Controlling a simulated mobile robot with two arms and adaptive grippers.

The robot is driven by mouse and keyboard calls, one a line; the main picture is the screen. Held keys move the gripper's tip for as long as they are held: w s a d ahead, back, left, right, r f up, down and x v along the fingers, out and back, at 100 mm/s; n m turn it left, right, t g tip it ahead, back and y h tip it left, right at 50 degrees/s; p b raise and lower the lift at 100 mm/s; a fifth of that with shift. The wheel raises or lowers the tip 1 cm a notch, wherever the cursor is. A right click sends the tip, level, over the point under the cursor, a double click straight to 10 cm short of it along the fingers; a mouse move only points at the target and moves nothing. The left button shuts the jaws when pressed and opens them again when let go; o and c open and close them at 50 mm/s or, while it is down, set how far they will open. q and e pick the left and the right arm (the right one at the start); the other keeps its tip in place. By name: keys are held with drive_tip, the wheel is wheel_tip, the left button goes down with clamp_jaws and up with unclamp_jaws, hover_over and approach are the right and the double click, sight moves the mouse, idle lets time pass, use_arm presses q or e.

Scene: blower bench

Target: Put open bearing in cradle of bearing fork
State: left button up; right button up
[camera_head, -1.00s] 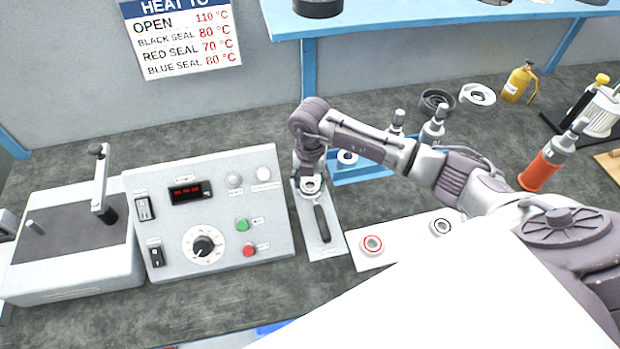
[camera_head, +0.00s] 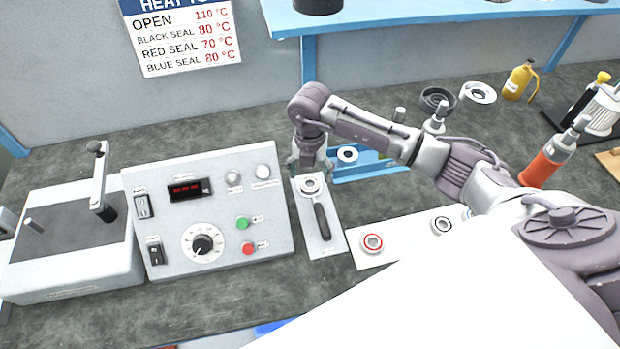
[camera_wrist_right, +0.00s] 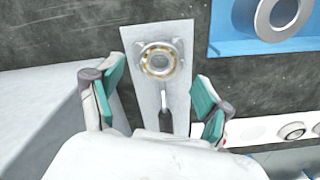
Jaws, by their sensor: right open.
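The open bearing (camera_wrist_right: 159,60), a metal ring with its balls showing, lies in the cradle at the head of the bearing fork. It also shows in the head view (camera_head: 311,183). The fork's dark handle (camera_head: 322,222) points toward the front of the bench; in the wrist view the handle (camera_wrist_right: 165,118) runs down between my fingers. My right gripper (camera_wrist_right: 155,97) is open and empty, with its teal pads apart on either side of the fork. In the head view the right gripper (camera_head: 308,168) is just above and behind the bearing. My left gripper is not in view.
The heater box (camera_head: 208,215) stands close on the left. A white mat (camera_head: 405,240) with a red-sealed bearing (camera_head: 372,243) and a black-sealed bearing (camera_head: 441,225) lies to the right. A blue tray (camera_head: 370,171) with a ring is behind. A blue shelf (camera_head: 400,18) overhangs the back.

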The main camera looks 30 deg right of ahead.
wheel_tip(320, 180, up, 9)
drive_tip(key=b, duration=0.1)
drive_tip(key=shift+r, duration=0.15)
idle(0.5)
